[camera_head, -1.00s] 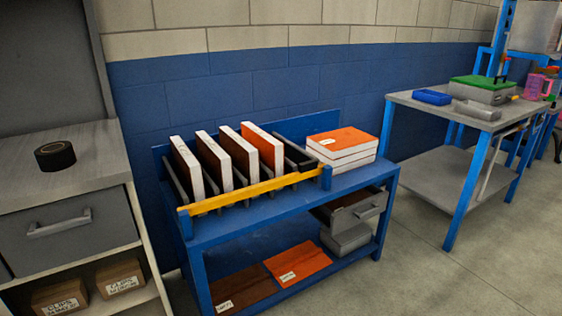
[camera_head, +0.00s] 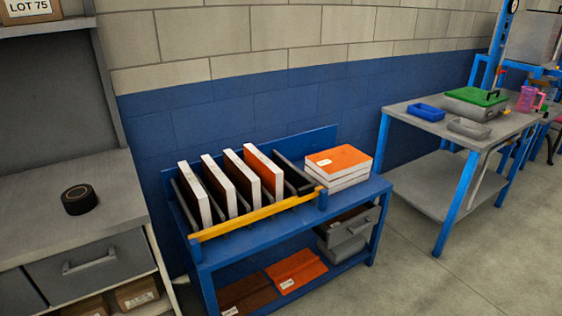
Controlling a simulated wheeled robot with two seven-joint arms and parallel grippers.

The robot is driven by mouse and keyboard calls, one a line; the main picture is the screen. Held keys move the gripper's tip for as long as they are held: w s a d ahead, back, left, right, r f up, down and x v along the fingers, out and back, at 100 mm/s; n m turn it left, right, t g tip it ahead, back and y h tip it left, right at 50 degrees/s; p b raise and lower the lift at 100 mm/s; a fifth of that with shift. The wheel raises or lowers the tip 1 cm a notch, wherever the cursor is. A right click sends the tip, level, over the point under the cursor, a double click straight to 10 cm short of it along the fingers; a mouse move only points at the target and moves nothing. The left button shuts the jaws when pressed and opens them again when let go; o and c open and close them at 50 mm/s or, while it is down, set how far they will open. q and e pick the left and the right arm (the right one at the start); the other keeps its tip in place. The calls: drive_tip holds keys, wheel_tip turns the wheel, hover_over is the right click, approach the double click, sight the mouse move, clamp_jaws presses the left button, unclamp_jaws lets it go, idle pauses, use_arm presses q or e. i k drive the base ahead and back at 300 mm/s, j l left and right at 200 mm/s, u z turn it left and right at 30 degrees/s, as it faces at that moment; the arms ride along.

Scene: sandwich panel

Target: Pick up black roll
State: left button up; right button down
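The black roll (camera_head: 79,200) lies flat on the grey top of the cabinet (camera_head: 60,237) at the left. It looks like a roll of tape with a brownish centre. Nothing touches it, and clear surface surrounds it. Neither of my grippers shows in the head view.
A blue cart (camera_head: 345,199) with upright panels (camera_head: 232,182) in a rack and a stack of orange-topped panels (camera_head: 338,168) stands right of the cabinet. A grey workbench (camera_head: 398,110) holds a blue tray (camera_head: 427,112) and a green-lidded box (camera_head: 475,103). Open floor (camera_head: 400,275) lies at the lower right.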

sight(81, 199)
drive_tip(key=u, duration=1.75)
drive_tip(key=i+l+z, duration=0.15)
drive_tip(key=i+l, duration=0.4)
drive_tip(key=i+l+z, duration=0.2)
drive_tip(key=i+l, duration=0.25)
drive_tip(key=i, duration=0.1)
